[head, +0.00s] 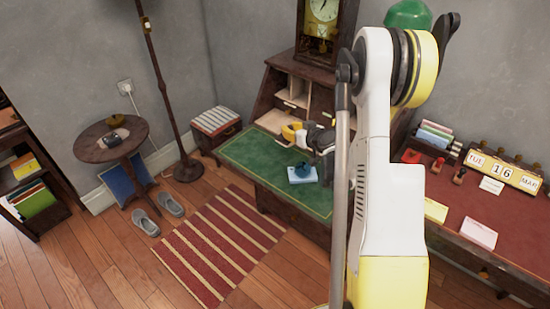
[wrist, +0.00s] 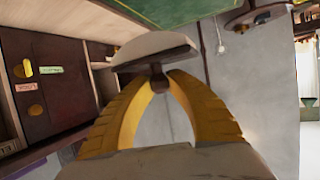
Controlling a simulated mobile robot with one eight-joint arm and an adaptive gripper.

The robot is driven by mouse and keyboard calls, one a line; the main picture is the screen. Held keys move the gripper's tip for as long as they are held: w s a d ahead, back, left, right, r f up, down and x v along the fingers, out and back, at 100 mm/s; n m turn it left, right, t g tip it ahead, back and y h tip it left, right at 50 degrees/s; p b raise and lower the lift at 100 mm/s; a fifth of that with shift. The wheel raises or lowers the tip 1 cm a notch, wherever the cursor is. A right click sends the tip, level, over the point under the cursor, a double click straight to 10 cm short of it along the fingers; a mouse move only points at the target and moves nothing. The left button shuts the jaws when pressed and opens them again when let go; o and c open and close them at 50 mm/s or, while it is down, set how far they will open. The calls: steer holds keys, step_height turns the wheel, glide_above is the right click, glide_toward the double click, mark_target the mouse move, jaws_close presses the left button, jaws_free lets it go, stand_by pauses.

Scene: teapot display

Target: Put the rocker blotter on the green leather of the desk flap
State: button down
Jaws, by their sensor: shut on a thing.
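The rocker blotter (wrist: 157,47) shows in the wrist view, with a pale curved face and a dark brown mount. Its small brown knob is between the tips of my yellow gripper fingers (wrist: 160,80). My gripper (head: 291,131) is shut on it and points left above the desk flap in the head view. The blotter is too small to make out clearly there. The green leather (head: 262,166) of the flap lies open below my gripper. It also shows at the top of the wrist view (wrist: 178,9). The blotter appears clear of the leather.
A dark teal object (head: 303,170) on a light blue block (head: 301,178) stands on the leather near my gripper. Pigeonholes (head: 290,92) and a clock (head: 319,20) rise behind. My arm hides the flap's right part. The leather's left part is bare.

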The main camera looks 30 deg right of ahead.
steer(key=shift+w+a+f+b, duration=1.05)
steer(key=shift+w+f, duration=0.4)
steer(key=shift+f, duration=0.25)
steer(key=shift+w+a+f+b, duration=0.95)
steer(key=shift+w+f, duration=0.45)
steer(key=shift+f, duration=0.3)
steer(key=shift+w+a+f+b, duration=1.05)
steer(key=shift+w+f, duration=0.4)
steer(key=shift+f, duration=0.25)
steer(key=shift+f, duration=0.2)
steer(key=c, duration=1.4)
jaws_free()
steer(key=shift+o, duration=0.5)
